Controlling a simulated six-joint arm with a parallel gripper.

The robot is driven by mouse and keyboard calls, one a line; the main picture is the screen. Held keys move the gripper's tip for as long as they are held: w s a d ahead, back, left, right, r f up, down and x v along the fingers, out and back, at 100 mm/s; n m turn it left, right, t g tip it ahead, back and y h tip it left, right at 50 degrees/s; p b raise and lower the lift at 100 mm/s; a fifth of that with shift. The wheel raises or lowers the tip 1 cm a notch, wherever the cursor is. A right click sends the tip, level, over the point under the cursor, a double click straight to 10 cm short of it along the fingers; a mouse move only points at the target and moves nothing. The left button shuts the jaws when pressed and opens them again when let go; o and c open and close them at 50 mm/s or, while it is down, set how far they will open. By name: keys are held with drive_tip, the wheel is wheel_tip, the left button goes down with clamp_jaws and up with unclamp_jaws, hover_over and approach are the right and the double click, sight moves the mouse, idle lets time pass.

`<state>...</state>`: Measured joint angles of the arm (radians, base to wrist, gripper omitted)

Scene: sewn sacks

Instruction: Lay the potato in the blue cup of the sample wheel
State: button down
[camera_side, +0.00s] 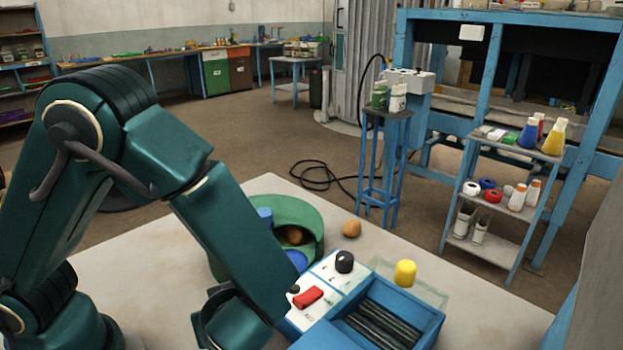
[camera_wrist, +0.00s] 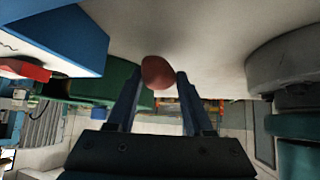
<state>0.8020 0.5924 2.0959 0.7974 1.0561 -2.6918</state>
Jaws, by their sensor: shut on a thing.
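My gripper shows in the wrist view (camera_wrist: 157,90), its two fingers shut on a reddish-brown potato (camera_wrist: 157,72) at their tips. In the side view my arm hides the gripper and the held potato. The green sample wheel (camera_side: 310,216) stands on the table behind my forearm, which covers part of it. A blue cup (camera_side: 297,260) shows at its near right side, and another blue part (camera_side: 265,214) at its far left. A brown lump (camera_side: 294,236) lies in the wheel. Green, probably the wheel (camera_wrist: 112,88), shows left of the fingers in the wrist view.
A brown potato-like lump (camera_side: 351,228) lies on the table right of the wheel. A blue box (camera_side: 425,322) with a white panel, red switch (camera_side: 308,297) and black knob (camera_side: 344,261) stands in front. A yellow cylinder (camera_side: 405,273) is beside it. The table (camera_side: 480,310) is clear at right.

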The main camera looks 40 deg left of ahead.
drive_tip(key=shift+f, duration=0.85)
drive_tip(key=shift+c, duration=1.4)
unclamp_jaws()
drive_tip(key=shift+f, duration=0.1)
